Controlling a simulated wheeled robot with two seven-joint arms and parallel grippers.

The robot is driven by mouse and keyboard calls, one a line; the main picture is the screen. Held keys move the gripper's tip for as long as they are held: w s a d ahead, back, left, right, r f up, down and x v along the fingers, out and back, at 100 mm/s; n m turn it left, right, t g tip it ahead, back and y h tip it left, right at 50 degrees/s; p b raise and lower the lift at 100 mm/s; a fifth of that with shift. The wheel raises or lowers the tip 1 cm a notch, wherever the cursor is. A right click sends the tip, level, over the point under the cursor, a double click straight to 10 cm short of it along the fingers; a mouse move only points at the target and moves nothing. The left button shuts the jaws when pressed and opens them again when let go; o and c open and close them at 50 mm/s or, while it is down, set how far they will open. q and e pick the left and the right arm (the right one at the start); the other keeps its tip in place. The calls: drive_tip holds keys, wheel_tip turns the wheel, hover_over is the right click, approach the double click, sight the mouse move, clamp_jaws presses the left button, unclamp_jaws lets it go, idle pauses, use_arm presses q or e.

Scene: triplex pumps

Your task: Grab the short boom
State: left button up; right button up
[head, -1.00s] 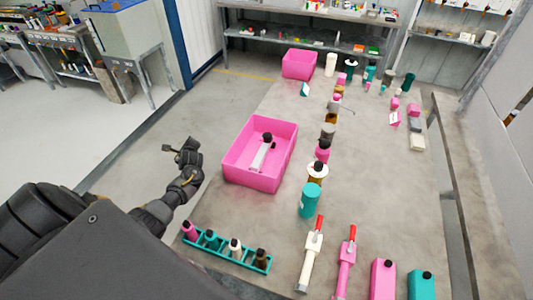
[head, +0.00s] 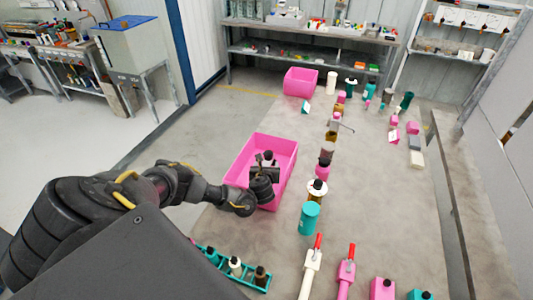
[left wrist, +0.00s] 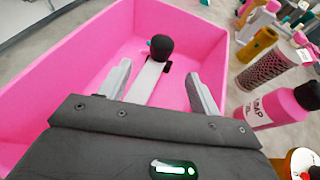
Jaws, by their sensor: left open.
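A white bar with a black knob (left wrist: 160,47) lies in the pink bin (left wrist: 70,75); it looks like the short boom. The pink bin (head: 240,163) also shows in the head view, on the grey table. My left gripper (head: 264,172) is over the bin, pointing down into it. In the left wrist view its fingers (left wrist: 158,78) are open, one on each side of the bar, with nothing seen gripped. The gripper hides most of the bar in the head view, and its body hides the bar's near end in the wrist view. My right gripper is not in view.
A row of bottles and parts, with a teal cylinder (head: 309,217), stands right of the bin. A teal rack (head: 225,264) of small bottles is at the front.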

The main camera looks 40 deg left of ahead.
sight(268, 156)
use_arm(q)
drive_tip(key=shift+x, duration=2.8)
drive_tip(key=shift+b+x, duration=0.35)
drive_tip(key=shift+x, duration=2.15)
drive_tip(key=shift+w+r, duration=0.15)
drive_tip(key=c, duration=1.1)
drive_tip(key=shift+c, duration=0.7)
drive_tip(key=shift+r, duration=0.15)
